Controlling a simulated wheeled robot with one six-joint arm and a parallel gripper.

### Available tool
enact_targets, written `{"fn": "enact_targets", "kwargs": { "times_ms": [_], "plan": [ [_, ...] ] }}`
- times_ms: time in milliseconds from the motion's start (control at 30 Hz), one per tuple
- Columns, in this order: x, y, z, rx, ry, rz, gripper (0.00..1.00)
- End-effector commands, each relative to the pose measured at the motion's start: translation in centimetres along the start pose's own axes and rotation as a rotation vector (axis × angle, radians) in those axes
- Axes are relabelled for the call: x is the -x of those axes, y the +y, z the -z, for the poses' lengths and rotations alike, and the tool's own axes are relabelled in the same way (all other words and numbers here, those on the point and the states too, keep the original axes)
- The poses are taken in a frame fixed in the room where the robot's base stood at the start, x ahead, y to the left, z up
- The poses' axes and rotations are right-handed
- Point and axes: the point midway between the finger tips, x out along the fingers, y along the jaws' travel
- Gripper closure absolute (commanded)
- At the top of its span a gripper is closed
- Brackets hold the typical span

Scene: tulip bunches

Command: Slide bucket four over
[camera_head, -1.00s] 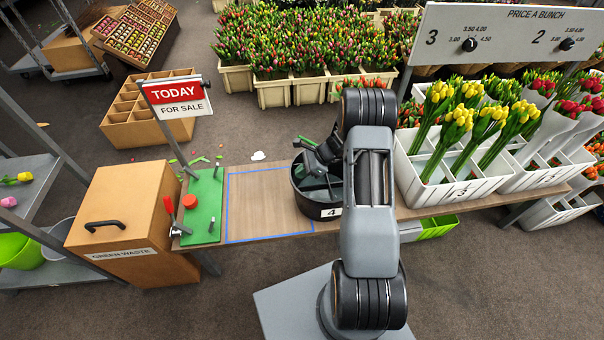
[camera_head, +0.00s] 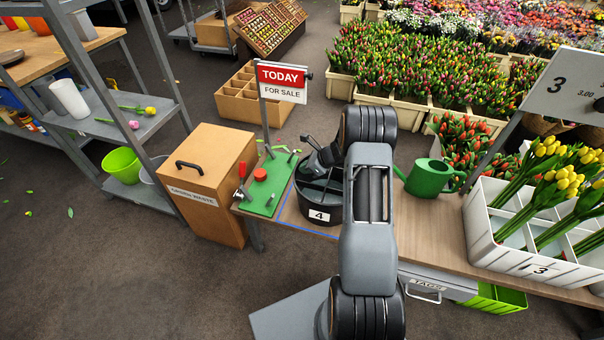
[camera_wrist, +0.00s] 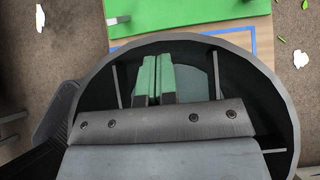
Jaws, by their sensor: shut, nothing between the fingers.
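Bucket four (camera_head: 303,203), a round black bucket with a white "4" label, stands upright on the wooden bench. It sits over the blue outline (camera_head: 305,228), whose line shows along the left and front of the bucket. My arm hides the outline's right part. My gripper (camera_wrist: 157,62) is shut and empty, with its green fingers reaching down inside the bucket. In the wrist view the bucket's dark inner wall (camera_wrist: 262,95) surrounds the fingers, and dividers show inside. Whether the fingers touch the wall I cannot tell.
A green board (camera_head: 262,200) with a red disc lies just left of the bucket, beside the "TODAY FOR SALE" sign (camera_head: 282,80). A green watering can (camera_head: 430,177) and the white tulip crate (camera_head: 490,240) stand to the right. Bench between them is bare.

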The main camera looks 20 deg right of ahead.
Motion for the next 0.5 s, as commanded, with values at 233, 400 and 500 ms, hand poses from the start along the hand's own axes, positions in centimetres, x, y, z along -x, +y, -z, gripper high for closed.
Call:
{"fn": "enact_targets", "kwargs": {
  "times_ms": [233, 400, 500],
  "plan": [
    [-0.08, -0.06, 0.02, -0.003, 0.001, 0.002, 1.0],
    [-0.11, 0.0, -0.01, -0.001, 0.001, 0.0, 1.0],
    [0.21, -0.07, 0.29, 0.0, 0.001, -0.001, 1.0]
  ]
}}
